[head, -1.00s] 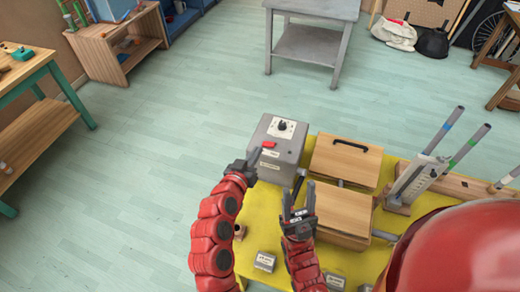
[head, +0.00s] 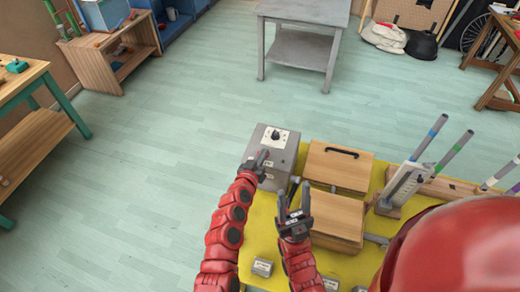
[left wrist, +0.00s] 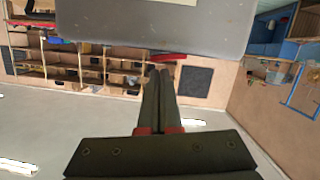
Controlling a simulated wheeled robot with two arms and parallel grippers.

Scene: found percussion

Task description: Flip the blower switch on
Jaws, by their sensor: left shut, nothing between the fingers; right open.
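The blower is a grey metal box (head: 286,146) with a dial on a white plate on top, at the back left of the yellow table. My left gripper (head: 262,156) is shut and empty, its fingertips at the box's front upper edge, covering the spot of the red switch in the head view. In the left wrist view a red switch part (left wrist: 170,57) shows under the grey box (left wrist: 150,25), right at my left fingertips (left wrist: 158,70). I cannot tell if they touch, or which way the switch is set. My right gripper (head: 293,195) is open and empty, in front of the box.
Wooden flap boxes (head: 338,168) stand right of the blower. A stand with grey tubes (head: 408,180) is further right. Small grey blocks (head: 262,267) lie at the front of the yellow table (head: 258,222). The floor left of the table is clear.

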